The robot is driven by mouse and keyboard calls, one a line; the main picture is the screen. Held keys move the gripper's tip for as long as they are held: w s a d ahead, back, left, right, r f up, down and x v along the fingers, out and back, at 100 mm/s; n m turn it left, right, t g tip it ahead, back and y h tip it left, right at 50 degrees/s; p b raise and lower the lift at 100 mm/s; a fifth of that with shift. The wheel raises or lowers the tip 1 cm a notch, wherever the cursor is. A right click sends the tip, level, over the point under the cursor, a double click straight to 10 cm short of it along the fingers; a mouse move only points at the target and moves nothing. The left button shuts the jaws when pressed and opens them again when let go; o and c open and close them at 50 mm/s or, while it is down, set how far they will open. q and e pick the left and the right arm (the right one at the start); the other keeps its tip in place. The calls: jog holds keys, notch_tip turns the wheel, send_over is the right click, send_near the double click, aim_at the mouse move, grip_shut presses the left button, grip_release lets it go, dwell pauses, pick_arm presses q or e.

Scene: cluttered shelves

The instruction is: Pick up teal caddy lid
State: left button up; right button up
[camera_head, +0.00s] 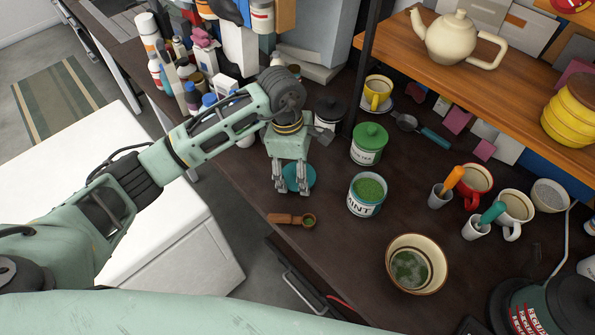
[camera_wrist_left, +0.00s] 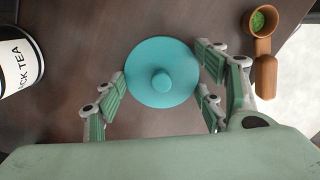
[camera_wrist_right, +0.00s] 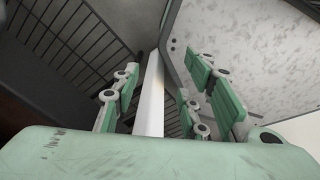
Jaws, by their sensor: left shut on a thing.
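The teal caddy lid (camera_head: 298,177) is a round disc with a knob, at the counter's front edge side in the head view. In the left wrist view the lid (camera_wrist_left: 162,60) lies between the finger pads, its knob facing the camera. My left gripper (camera_head: 290,190) points down over the lid and is shut on it, with its fingers at opposite sides of the rim. Whether the lid is clear of the counter I cannot tell. My right gripper (camera_wrist_right: 165,95) shows only in its own wrist view, fingers apart and empty.
A wooden scoop (camera_head: 290,219) with green contents lies just in front. The open MINT caddy (camera_head: 367,194) and a green-lidded caddy (camera_head: 369,143) stand to the right. A black-lidded tea caddy (camera_head: 328,112) is behind. A cream bowl (camera_head: 416,263) stands front right, and a wooden shelf (camera_head: 480,80) overhangs the back.

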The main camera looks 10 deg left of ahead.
pick_arm(q)
jog(key=shift+w+r, duration=0.1)
jog(key=shift+r, duration=0.3)
notch_tip(320, 180, up, 3)
jog(key=shift+f+b, duration=0.15)
jog(key=shift+b, duration=0.55)
jog(key=s+d+r+b, duration=0.1)
jog(key=s+d+r, duration=0.1)
jog(key=d, duration=0.3)
jog(key=s+d+r+b, duration=0.1)
jog(key=s+d+r, duration=0.2)
jog(key=d+r, duration=0.2)
jog(key=shift+d+b, duration=0.35)
jog(key=shift+b, duration=0.05)
jog(key=shift+r, duration=0.1)
